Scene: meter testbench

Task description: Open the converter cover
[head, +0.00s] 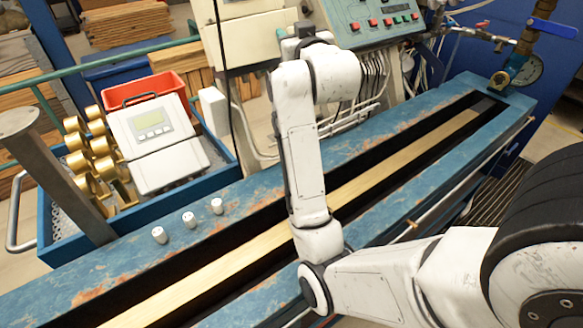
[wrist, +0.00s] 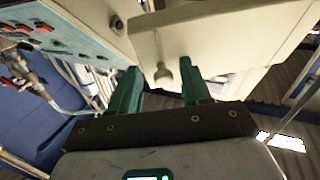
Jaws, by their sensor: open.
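A beige wall cabinet (head: 250,40) hangs behind the bench, beside the control panel; it fits a converter box with a cover, but no label is readable. In the wrist view the beige box (wrist: 225,40) fills the upper middle, with a small round knob (wrist: 162,76) on its underside or near edge. My gripper (head: 305,30) is up beside the cabinet's right side. Its green fingers (wrist: 158,80) are apart, and the knob appears between them; I cannot tell whether they touch it. The cabinet's right part is partly hidden by my gripper.
A control panel (head: 375,20) with buttons is close on the right. A white device with a display (head: 152,124) rests in a blue tray near brass fittings (head: 90,150). Several small white pieces (head: 189,219) stand on the blue bench (head: 130,262). Cables hang below the panel.

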